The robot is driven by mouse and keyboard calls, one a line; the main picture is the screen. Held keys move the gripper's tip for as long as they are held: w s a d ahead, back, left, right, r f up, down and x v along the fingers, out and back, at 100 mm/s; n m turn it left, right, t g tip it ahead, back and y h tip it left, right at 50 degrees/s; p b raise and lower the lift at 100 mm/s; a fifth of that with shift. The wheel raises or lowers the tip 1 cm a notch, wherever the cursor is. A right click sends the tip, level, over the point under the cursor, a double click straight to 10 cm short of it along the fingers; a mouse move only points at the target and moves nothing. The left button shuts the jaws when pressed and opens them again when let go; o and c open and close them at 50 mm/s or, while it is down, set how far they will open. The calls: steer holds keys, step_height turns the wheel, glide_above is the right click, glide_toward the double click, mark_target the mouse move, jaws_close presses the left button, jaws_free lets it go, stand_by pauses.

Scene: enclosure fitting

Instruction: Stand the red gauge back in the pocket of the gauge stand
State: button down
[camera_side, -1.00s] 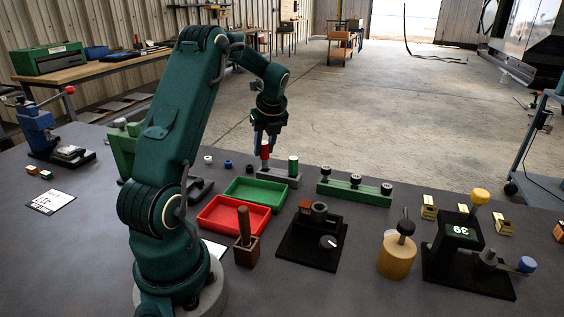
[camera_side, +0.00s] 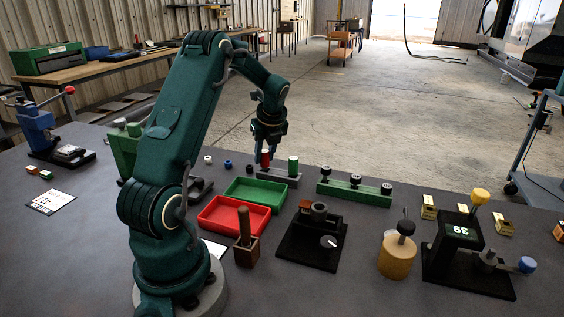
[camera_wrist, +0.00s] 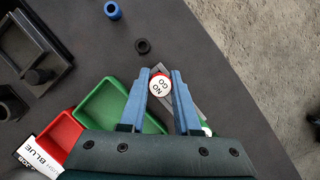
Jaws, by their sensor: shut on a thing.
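The red gauge (camera_side: 265,159) is upright between the fingers of my gripper (camera_side: 266,152) at the left end of the grey gauge stand (camera_side: 279,181). In the wrist view its white round top reads "NO GO" (camera_wrist: 159,85), with one blue finger of my gripper (camera_wrist: 161,74) on each side. Its lower end meets the stand in the side view; I cannot tell how deep it sits in the pocket, which is hidden. A green gauge (camera_side: 293,165) stands upright at the stand's right end. The stand (camera_wrist: 188,101) shows partly behind the right finger in the wrist view.
A green tray (camera_side: 279,204) and a red tray (camera_side: 262,228) lie in front of the stand. A green rail with several black knobs (camera_side: 354,190) is to its right. A black ring (camera_wrist: 142,46) and a blue ring (camera_wrist: 112,10) lie nearby on the dark table.

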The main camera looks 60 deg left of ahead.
mark_target(265, 152)
steer(key=shift+f, duration=0.2)
steer(key=c, duration=0.5)
jaws_free()
steer(key=shift+c, duration=0.2)
steer(key=shift+v, duration=2.55)
